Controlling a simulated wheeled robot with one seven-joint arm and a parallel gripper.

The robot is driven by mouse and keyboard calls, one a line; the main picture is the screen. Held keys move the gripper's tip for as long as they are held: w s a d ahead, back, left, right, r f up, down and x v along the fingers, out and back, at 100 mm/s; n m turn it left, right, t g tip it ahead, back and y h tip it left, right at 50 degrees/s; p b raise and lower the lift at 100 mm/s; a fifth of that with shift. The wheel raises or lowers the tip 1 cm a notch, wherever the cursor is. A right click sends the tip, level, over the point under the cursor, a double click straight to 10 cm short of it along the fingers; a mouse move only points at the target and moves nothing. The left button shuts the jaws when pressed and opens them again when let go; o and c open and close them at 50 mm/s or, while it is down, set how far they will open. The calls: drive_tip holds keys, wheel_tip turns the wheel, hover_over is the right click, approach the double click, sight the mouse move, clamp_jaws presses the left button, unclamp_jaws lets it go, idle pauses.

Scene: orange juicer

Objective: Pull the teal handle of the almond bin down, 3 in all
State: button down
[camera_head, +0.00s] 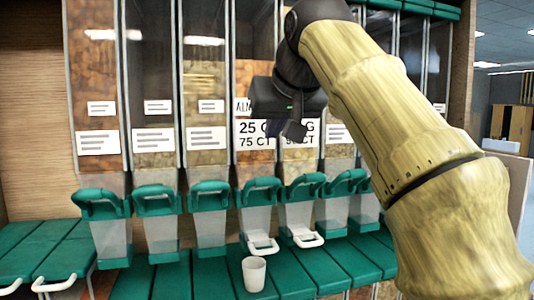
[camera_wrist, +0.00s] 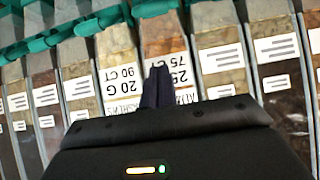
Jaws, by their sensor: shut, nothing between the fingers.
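The almond bin (camera_head: 256,165) is the clear dispenser with the partly hidden "ALM" label and the "25 / 75 CT" sign. Its teal handle (camera_head: 257,192) sits at the lower front, above a clear chute and a white loop. My gripper (camera_head: 291,130) is shut and empty in front of the signs, above and slightly right of that handle, apart from it. In the wrist view my dark fingers (camera_wrist: 157,85) are together in front of the almond sign (camera_wrist: 170,72). The almond bin's teal handle (camera_wrist: 155,8) shows at that view's top edge. My gripper and arm hide part of the almond label and the bins behind.
A white cup (camera_head: 254,274) stands on the teal shelf (camera_head: 210,277) below the almond chute. Other bins with teal handles stand close on both sides, including the neighbouring handle (camera_head: 303,187) to the right. More teal shelf with a white loop (camera_head: 54,285) lies at left.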

sight(260, 167)
drive_tip(key=p+x, duration=0.1)
drive_tip(key=x, duration=0.9)
drive_tip(key=shift+s, duration=0.1)
drive_tip(key=shift+s+d+f, duration=0.2)
drive_tip(key=shift+s+f, duration=0.25)
drive_tip(key=shift+s+d+f, duration=0.1)
drive_tip(key=shift+s, duration=0.3)
drive_tip(key=shift+s+d+f, duration=0.1)
drive_tip(key=shift+s, duration=0.3)
drive_tip(key=shift+s+d+f, duration=0.1)
drive_tip(key=shift+s+f, duration=0.3)
drive_tip(key=shift+f, duration=0.1)
drive_tip(key=shift+s, duration=0.1)
drive_tip(key=shift+d+f+b, duration=0.1)
drive_tip(key=shift+f+b, duration=0.05)
drive_tip(key=shift+b, duration=0.25)
